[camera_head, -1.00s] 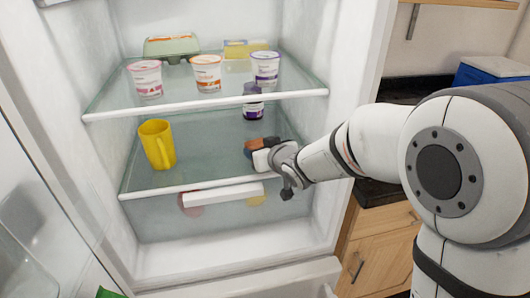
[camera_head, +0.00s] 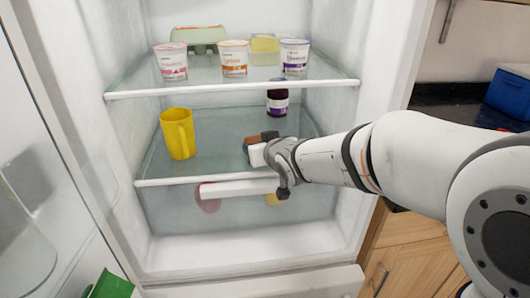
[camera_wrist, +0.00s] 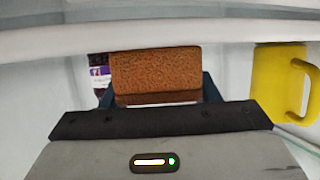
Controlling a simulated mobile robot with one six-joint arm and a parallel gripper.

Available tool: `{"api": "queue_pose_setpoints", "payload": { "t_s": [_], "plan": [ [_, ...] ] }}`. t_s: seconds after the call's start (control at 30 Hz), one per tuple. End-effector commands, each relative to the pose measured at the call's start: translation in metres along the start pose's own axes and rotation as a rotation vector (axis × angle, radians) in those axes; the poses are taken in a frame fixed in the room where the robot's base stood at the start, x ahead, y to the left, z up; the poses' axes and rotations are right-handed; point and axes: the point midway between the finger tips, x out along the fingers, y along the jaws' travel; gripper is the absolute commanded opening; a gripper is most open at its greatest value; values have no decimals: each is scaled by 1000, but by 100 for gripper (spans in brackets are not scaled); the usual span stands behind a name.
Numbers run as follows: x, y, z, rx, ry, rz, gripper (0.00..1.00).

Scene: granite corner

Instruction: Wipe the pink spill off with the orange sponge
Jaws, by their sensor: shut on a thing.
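My gripper (camera_head: 264,146) is inside the open fridge, over the middle glass shelf (camera_head: 215,150). It is shut on the orange-brown sponge (camera_head: 253,142), which shows as a small patch at the jaws. In the wrist view the sponge (camera_wrist: 157,71) fills the space between the dark fingers. I cannot tell whether the sponge touches the shelf. I see no pink spill in either view; my gripper and arm hide part of the shelf.
A yellow mug (camera_head: 178,134) stands on the same shelf to the left, and a dark jar (camera_head: 277,99) stands behind. Three cups, including the orange one (camera_head: 234,58), and an egg carton (camera_head: 198,38) are on the upper shelf. The upper shelf's front edge (camera_head: 230,88) is overhead.

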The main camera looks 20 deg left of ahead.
Motion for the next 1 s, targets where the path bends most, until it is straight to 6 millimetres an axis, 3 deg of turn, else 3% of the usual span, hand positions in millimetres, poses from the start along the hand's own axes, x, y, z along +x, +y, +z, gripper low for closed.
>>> {"api": "queue_pose_setpoints", "payload": {
  "t_s": [1.0],
  "plan": [
    [10,-28,4,-2,1,3,35]
  ]
}}
